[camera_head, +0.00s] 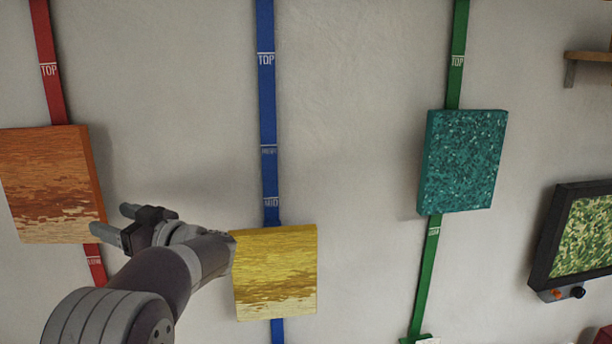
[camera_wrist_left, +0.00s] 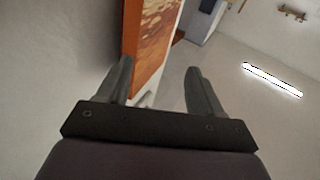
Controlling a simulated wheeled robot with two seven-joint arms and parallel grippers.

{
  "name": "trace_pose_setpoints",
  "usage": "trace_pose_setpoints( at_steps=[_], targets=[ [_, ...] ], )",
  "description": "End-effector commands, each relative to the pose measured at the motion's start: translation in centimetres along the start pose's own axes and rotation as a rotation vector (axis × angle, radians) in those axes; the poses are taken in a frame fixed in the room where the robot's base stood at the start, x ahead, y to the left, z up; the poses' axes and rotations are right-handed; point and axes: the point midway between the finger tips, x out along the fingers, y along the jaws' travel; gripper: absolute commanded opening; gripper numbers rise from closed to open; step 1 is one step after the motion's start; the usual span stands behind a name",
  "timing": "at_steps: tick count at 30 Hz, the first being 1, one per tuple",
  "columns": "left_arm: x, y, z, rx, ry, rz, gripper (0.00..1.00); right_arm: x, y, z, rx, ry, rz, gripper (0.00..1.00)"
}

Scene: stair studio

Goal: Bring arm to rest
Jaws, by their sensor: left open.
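My left gripper (camera_head: 114,224) is in front of the wall, beside the right edge of the orange panel (camera_head: 48,185). Its arm comes up from the lower left, and its wrist overlaps the left edge of the yellow panel (camera_head: 275,275). In the left wrist view the two fingers (camera_wrist_left: 158,85) are apart with nothing held between them. The orange panel (camera_wrist_left: 155,40) shows there beyond the fingers, close to the left finger; I cannot tell whether they touch. My right gripper is not in view.
Red (camera_head: 47,70), blue (camera_head: 266,90) and green (camera_head: 455,60) marked strips run down the wall. A teal panel (camera_head: 463,160) hangs on the green strip. A dark-framed screen (camera_head: 545,240) and a wooden shelf (camera_head: 590,57) are at right. Bare wall lies between the strips.

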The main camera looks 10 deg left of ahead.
Motion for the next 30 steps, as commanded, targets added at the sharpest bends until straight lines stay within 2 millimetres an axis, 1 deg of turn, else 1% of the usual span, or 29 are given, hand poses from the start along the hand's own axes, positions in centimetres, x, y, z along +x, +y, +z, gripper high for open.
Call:
trace_pose_setpoints(
  at_steps=[1,5,6,8,9,11,12,14,15,17,18,20,21,23,24,27,30],
  targets=[
    [-0.5,1.0,1.2,-0.005,0.002,0.077,0.66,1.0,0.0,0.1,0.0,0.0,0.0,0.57],
    [-2.5,4.5,3.9,-0.011,-0.019,0.329,0.66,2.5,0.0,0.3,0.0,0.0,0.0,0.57],
    [-3.4,5.5,5.1,-0.005,-0.038,0.412,0.66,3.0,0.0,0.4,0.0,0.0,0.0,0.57],
    [-5.1,6.8,7.0,0.006,-0.075,0.537,0.66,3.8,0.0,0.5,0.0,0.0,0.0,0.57],
    [-6.5,7.5,8.6,0.019,-0.108,0.619,0.66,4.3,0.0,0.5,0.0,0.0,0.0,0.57],
    [-8.8,8.3,11.2,0.047,-0.171,0.743,0.66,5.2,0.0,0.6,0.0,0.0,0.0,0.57],
    [-10.6,8.6,13.2,0.072,-0.224,0.827,0.66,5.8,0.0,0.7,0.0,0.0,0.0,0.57],
    [-13.7,8.4,16.8,0.125,-0.324,0.954,0.66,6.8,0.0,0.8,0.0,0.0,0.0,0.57],
    [-16.1,7.8,19.7,0.173,-0.407,1.035,0.66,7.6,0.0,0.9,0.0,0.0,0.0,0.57],
    [-19.7,5.8,24.1,0.264,-0.55,1.143,0.66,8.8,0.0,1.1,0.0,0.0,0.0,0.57],
    [-22.0,3.8,27.1,0.335,-0.653,1.198,0.66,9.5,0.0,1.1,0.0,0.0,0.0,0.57],
    [-25.0,0.2,31.0,0.453,-0.804,1.252,0.66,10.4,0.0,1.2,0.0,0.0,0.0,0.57],
    [-26.7,-2.5,33.3,0.533,-0.899,1.269,0.66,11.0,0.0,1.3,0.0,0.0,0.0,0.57],
    [-28.5,-6.6,36.0,0.652,-1.025,1.271,0.66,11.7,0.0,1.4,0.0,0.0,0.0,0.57],
    [-29.4,-9.2,37.4,0.725,-1.097,1.26,0.66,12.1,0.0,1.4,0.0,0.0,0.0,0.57],
    [-30.5,-14.4,39.6,0.876,-1.224,1.217,0.66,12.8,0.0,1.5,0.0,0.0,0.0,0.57],
    [-30.9,-17.4,40.4,0.963,-1.29,1.178,0.66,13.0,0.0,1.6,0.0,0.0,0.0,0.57]
  ],
)
